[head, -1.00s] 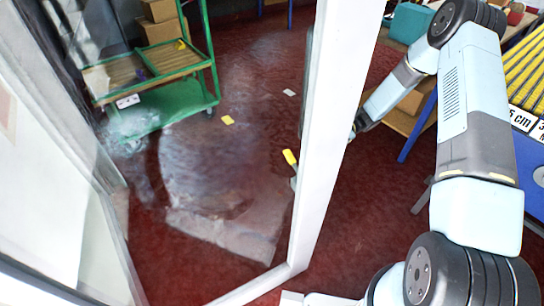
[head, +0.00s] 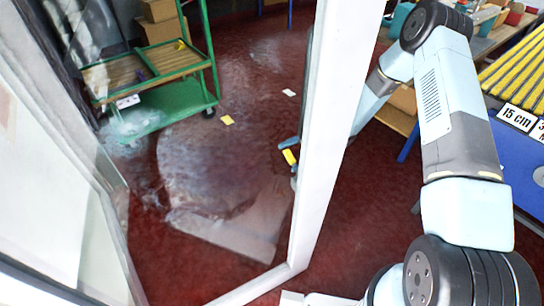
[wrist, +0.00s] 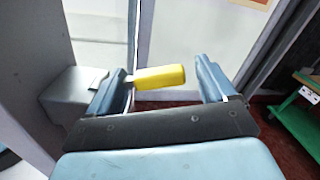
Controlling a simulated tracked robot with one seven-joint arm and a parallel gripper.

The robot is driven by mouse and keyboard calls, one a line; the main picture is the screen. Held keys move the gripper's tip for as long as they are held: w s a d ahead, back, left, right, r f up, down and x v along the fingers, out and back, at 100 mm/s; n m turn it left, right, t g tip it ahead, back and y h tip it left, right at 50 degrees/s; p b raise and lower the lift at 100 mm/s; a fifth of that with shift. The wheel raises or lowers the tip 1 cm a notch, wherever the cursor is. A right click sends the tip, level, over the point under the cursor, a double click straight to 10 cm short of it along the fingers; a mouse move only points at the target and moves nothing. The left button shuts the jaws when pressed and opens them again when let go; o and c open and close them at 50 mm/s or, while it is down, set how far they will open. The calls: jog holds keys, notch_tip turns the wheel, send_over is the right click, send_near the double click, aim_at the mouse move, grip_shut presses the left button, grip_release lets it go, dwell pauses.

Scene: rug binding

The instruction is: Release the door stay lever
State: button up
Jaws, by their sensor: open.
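The door stay lever has a yellow handle (wrist: 160,77) on a thin metal stem, beside a grey box (wrist: 68,97) in the wrist view. My gripper (wrist: 163,68) is open, with one blue finger on each side of the yellow handle. The left finger is close to the stem; I cannot tell whether it touches. A gap shows between the handle and the right finger. In the head view, the yellow handle (head: 290,157) shows through the glass, left of the white door frame (head: 330,130), just below a blue finger. The frame hides most of my gripper there.
A green trolley (head: 165,118) with boxes stands beyond the glass at upper left. A blue table with yellow strips (head: 515,85) is at right, close to my arm.

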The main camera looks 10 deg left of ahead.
jog(key=shift+x, duration=1.55)
jog(key=shift+c, duration=0.4)
